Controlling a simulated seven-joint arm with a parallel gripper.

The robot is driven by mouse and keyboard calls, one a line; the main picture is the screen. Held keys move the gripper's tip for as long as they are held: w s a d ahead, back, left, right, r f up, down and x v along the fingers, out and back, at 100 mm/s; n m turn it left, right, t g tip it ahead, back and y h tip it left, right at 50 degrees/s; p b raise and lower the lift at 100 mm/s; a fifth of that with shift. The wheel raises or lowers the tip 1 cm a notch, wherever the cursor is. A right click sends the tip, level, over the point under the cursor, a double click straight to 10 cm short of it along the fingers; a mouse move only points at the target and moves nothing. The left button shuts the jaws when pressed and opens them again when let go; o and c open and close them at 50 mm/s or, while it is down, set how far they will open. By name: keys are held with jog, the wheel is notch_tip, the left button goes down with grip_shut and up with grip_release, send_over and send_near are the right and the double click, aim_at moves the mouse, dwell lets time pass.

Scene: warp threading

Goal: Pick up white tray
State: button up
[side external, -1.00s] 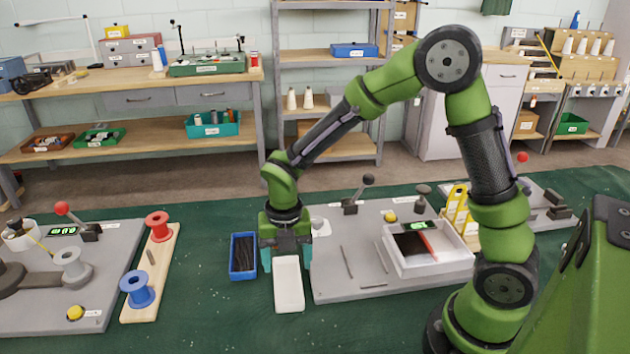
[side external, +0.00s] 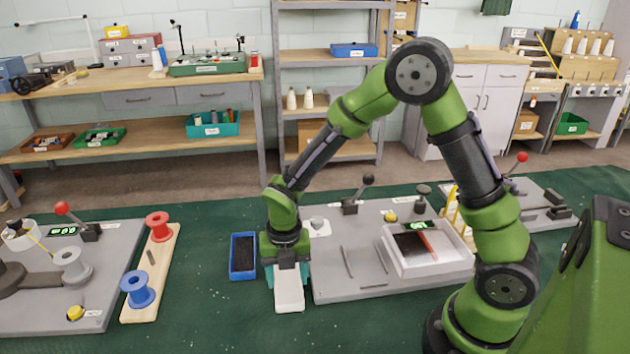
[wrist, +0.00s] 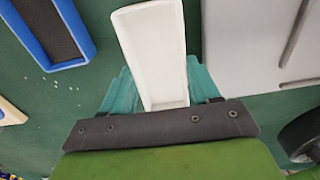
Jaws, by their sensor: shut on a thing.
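The white tray (side external: 289,293) is a long, narrow, empty tray on the green table, between the blue tray and the grey base plate. It also shows in the wrist view (wrist: 152,45), with its near end between my fingers. My gripper (side external: 287,276) is lowered over the far end of the tray in the side view. In the wrist view its teal fingers (wrist: 160,90) are on both sides of the tray, shut on it. I cannot tell whether the tray's underside touches the table.
A blue tray (side external: 243,256) with a dark inside stands close on the left. The grey base plate (side external: 345,285) with a lever and a white bin (side external: 430,262) is close on the right. A wooden board with red and blue spools (side external: 140,290) lies farther left. Table in front is clear.

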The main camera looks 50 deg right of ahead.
notch_tip(320, 180, up, 9)
send_over(364, 260)
jog(key=shift+f, duration=2.55)
jog(key=shift+f, duration=0.15)
jog(key=shift+f, duration=0.25)
jog(key=shift+f, duration=0.6)
dwell(1.4)
